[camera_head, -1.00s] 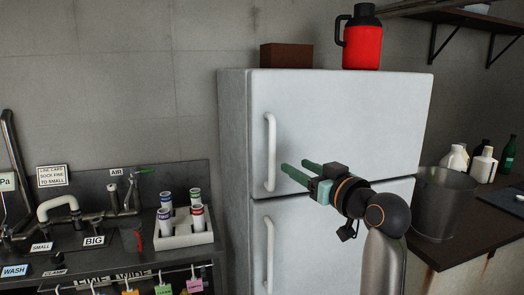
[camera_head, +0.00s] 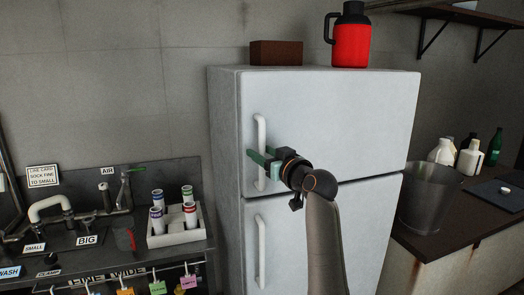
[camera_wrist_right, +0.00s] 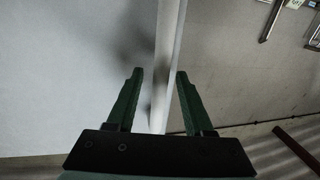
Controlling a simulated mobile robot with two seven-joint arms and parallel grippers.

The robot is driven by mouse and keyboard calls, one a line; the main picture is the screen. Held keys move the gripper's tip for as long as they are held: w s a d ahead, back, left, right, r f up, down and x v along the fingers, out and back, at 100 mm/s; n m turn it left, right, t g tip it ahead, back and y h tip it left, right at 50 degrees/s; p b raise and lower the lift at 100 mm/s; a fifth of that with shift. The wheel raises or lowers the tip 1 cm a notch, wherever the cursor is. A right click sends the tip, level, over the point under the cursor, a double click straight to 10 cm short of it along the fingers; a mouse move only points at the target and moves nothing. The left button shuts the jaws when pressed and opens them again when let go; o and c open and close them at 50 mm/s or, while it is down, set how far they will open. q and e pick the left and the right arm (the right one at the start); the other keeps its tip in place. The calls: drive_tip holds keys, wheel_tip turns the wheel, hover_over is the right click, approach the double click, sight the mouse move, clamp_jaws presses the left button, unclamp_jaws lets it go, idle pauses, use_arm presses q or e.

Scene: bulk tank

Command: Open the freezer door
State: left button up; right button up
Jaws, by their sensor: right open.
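The white fridge's upper door, the freezer door (camera_head: 335,115), is closed. Its vertical white handle (camera_head: 261,132) is at the door's left side. My right gripper (camera_head: 259,157) is at the lower part of this handle, with its green fingers open. In the right wrist view the handle (camera_wrist_right: 166,70) runs between the two spread fingers of the gripper (camera_wrist_right: 158,78), nearer the right fingertip. I see no clear grip on it. The gripper hides part of the handle in the head view. My left gripper is not in view.
The lower door (camera_head: 315,240) has its own handle (camera_head: 261,250). A red jug (camera_head: 351,45) and a brown box (camera_head: 276,53) stand on top of the fridge. A sink counter with a tube rack (camera_head: 178,236) is left; a grey bucket (camera_head: 428,198) stands on the right counter.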

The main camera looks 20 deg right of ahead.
drive_tip(key=shift+w+a, duration=0.1)
drive_tip(key=shift+w, duration=0.1)
drive_tip(key=shift+c, duration=0.4)
clamp_jaws()
idle(1.0)
